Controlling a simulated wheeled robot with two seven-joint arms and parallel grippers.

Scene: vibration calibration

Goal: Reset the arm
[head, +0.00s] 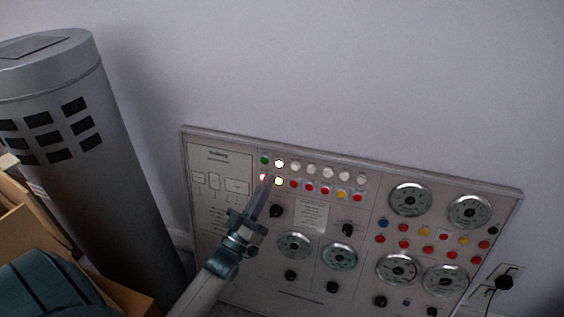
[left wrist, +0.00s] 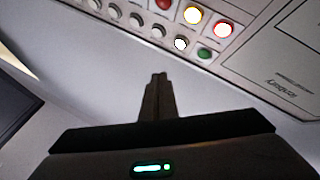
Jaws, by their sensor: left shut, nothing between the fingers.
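My left gripper (head: 264,186) reaches up from the bottom of the head view, with its thin fingertips in front of the upper left of the control panel (head: 230,158). Its fingers are shut and empty, and they show together in the left wrist view (left wrist: 158,82). In the head view the tips overlap the area by the glowing red button (head: 263,177). In the left wrist view that red button (left wrist: 222,29) stands apart from the tips. A white button (head: 280,163) and a yellow button (head: 278,181) also glow. My right gripper is not in view.
A grey cylinder (head: 130,170) with dark square openings stands left of the panel. Cardboard boxes (head: 32,229) are at the lower left. Dials (head: 410,199) and knobs cover the panel's right side. A black plug (head: 504,282) sits at the far right. The wall above is bare.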

